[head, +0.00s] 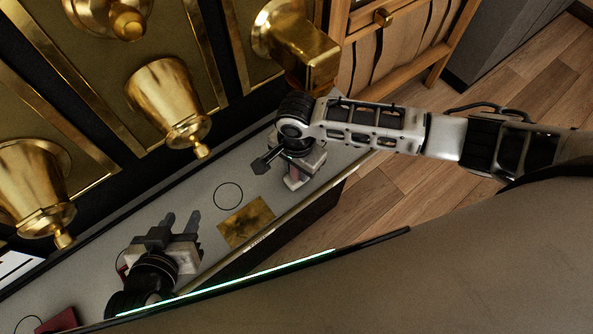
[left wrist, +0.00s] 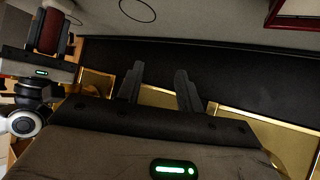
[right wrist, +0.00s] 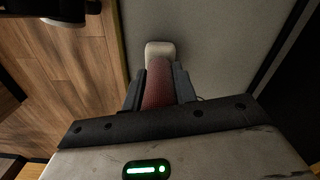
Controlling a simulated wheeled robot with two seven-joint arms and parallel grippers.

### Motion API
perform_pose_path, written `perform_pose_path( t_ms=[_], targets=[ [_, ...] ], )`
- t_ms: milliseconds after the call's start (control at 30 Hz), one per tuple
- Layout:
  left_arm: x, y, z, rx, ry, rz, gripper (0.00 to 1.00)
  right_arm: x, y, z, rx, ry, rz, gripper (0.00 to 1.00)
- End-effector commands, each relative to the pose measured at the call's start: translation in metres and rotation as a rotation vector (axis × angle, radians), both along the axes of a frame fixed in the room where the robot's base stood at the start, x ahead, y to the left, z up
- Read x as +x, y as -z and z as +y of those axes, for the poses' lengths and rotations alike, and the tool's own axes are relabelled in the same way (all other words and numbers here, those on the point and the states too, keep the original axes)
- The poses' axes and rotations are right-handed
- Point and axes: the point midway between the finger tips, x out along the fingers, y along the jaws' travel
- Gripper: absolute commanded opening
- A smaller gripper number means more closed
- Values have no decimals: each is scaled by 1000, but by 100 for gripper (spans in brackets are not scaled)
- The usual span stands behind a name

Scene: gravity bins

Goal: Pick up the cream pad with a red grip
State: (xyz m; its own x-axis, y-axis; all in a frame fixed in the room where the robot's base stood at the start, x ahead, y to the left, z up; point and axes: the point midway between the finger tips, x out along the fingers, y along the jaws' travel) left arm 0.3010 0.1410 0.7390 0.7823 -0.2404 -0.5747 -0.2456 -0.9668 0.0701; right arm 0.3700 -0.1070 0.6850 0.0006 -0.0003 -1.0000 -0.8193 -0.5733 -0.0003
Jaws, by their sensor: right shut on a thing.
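The cream pad (right wrist: 160,50) shows in the right wrist view, with its red grip (right wrist: 158,85) running back from it between my right fingers. My right gripper (right wrist: 158,92) is shut on the red grip. The left wrist view also shows the red grip (left wrist: 49,32) in my right gripper. In the head view my right gripper (head: 274,161) is over the far end of the grey counter, and the pad is hard to make out. I cannot tell whether the pad touches the counter. My left gripper (head: 181,222) is open and empty over the counter's nearer part.
The grey counter (head: 195,207) carries a brass-coloured square (head: 246,222) and a drawn circle (head: 228,196). A dark red object (head: 58,321) lies at lower left. Gold bins (head: 172,100) hang along the back. Wooden floor lies at right.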

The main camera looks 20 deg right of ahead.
Motion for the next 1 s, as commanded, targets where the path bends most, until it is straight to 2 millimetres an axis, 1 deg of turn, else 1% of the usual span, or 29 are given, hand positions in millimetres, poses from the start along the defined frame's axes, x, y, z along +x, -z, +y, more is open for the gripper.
perform_pose_path(
  t_ms=[167,267,367,500,567,767,800,900,1000],
  targets=[
    [0,1,0,1,-1,3,36,0,-1,0,1,0,-1,0],
    [0,0,1,2,0,4,36,1,-6,0,1,0,-2,0],
    [0,-1,1,5,0,4,36,1,-15,0,3,1,-2,0],
    [-1,-3,1,13,2,8,36,0,-37,1,4,-1,-2,0],
    [-1,-5,2,17,2,10,36,-11,-48,7,6,-3,0,0],
    [-1,-12,4,34,8,11,36,-47,-97,26,8,-3,-1,0],
    [-1,-10,5,36,9,13,36,-58,-99,31,7,-5,4,0],
    [-2,-9,5,39,9,19,36,-80,-110,43,6,-3,3,0],
    [-3,-9,6,40,9,19,36,-98,-118,52,7,-2,2,0]
  ],
)
